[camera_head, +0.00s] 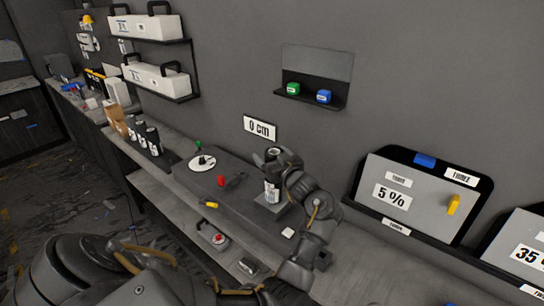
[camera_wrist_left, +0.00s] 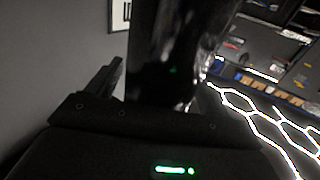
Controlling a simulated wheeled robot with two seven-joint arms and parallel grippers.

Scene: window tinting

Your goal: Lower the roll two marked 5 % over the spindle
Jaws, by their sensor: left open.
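A dark roll with a white label (camera_head: 271,188) stands upright on a small grey block (camera_head: 270,203) at the right of the dark bench unit. Its label is too small to read. My left gripper (camera_head: 277,158) is open at the upper part of this roll, with the wrist just to its right. In the left wrist view a glossy dark cylinder (camera_wrist_left: 168,50) rises close in front of the gripper body, beside a finger; contact cannot be told. A short dark spindle (camera_head: 203,160) stands on a white disc (camera_head: 193,165), left of the roll. My right gripper is not in view.
Several dark rolls (camera_head: 153,140) stand at the left of the bench. A red item (camera_head: 221,181) and a green knob (camera_head: 198,145) lie near the disc. A "0 cm" sign (camera_head: 260,129) hangs behind. A "5 %" panel (camera_head: 420,200) stands at right.

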